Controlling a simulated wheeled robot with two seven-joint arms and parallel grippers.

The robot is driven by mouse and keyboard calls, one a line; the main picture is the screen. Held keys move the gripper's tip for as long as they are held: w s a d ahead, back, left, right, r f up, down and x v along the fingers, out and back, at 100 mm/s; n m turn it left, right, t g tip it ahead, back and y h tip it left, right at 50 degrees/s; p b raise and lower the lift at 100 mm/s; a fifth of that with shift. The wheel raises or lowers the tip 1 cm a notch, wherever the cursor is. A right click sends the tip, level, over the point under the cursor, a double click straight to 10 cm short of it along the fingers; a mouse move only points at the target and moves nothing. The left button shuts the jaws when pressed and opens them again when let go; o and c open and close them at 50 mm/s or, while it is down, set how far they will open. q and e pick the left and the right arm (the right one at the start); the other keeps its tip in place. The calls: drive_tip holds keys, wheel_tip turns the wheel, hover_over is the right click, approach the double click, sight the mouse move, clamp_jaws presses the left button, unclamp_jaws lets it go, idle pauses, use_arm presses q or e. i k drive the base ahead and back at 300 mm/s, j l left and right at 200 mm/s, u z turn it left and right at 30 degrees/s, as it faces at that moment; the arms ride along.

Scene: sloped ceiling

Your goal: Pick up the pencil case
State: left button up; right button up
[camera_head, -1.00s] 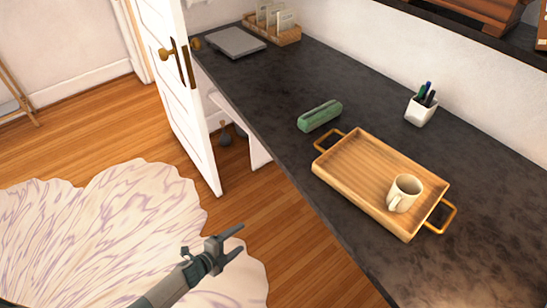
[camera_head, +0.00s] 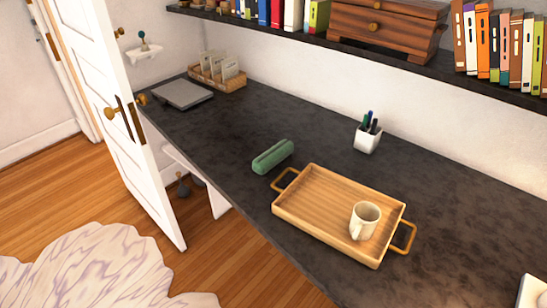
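The pencil case (camera_head: 273,157) is a small green oblong case. It lies on the dark countertop (camera_head: 240,128), just beyond the near left handle of a wooden tray (camera_head: 312,196), apart from the tray. It is fully visible and nothing is holding it. Neither of my grippers is in the picture.
A cream mug (camera_head: 364,220) stands on the tray. A white pen cup (camera_head: 367,138) stands near the wall. A grey laptop (camera_head: 181,94) and a wooden organizer (camera_head: 218,76) are at the far left end. A shelf (camera_head: 400,57) overhangs the back. An open white door (camera_head: 125,130) stands left.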

sight(262, 164)
drive_tip(key=j+z, duration=0.1)
drive_tip(key=z, duration=0.6)
drive_tip(key=j+z, duration=0.95)
drive_tip(key=k+j, duration=0.1)
drive_tip(key=j, duration=0.3)
drive_tip(key=j+z, duration=0.1)
drive_tip(key=j, duration=0.3)
drive_tip(key=k+j, duration=0.15)
drive_tip(key=j, duration=0.2)
